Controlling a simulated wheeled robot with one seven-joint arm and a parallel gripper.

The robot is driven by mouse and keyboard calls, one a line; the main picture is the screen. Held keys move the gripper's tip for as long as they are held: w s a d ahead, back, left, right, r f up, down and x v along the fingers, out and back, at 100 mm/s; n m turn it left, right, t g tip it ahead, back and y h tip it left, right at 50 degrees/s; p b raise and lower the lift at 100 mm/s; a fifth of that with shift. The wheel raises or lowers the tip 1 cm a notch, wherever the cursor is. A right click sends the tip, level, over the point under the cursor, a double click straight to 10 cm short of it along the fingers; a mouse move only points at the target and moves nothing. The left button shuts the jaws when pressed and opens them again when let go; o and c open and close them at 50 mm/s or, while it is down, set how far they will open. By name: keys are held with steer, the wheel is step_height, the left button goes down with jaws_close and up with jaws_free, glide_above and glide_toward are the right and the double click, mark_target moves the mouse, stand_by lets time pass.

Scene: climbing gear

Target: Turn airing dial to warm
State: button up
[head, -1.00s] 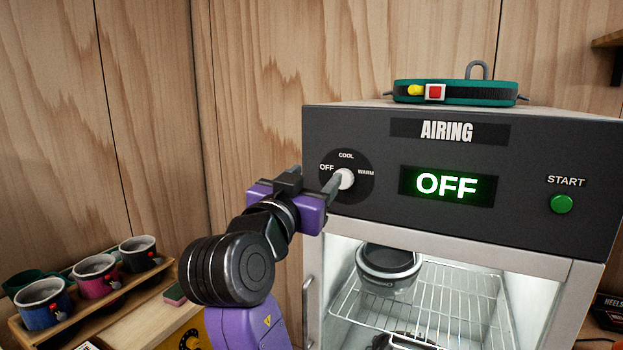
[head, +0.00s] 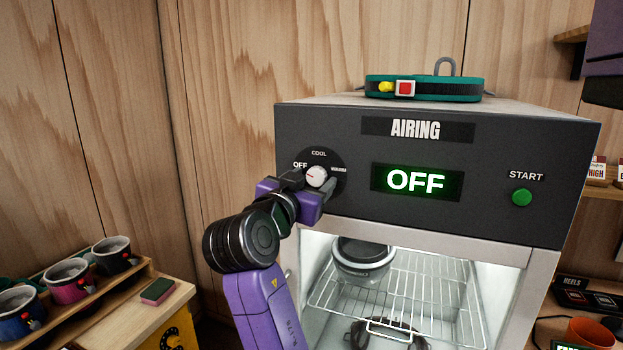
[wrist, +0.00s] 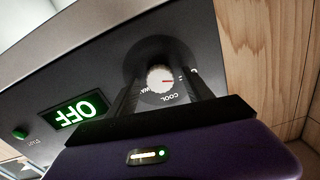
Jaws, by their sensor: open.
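The airing dial (head: 317,176) is a small white knob with a red mark on a dark round plate, labelled OFF, COOL and WARM. Its red mark points left, toward OFF. The display (head: 416,181) reads OFF in green. My gripper (head: 311,184) is open in front of the panel at the dial. In the wrist view the dial (wrist: 160,79) lies between the two dark fingers, with its red mark toward the right finger. Gaps show on both sides of the knob, and I cannot tell whether either finger touches it. The WARM label is partly covered by a finger.
A green START button (head: 522,197) is on the panel's right. A teal strap with a buckle (head: 422,88) lies on top of the cabinet. Mugs stand at lower left.

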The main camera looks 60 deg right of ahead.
jaws_close()
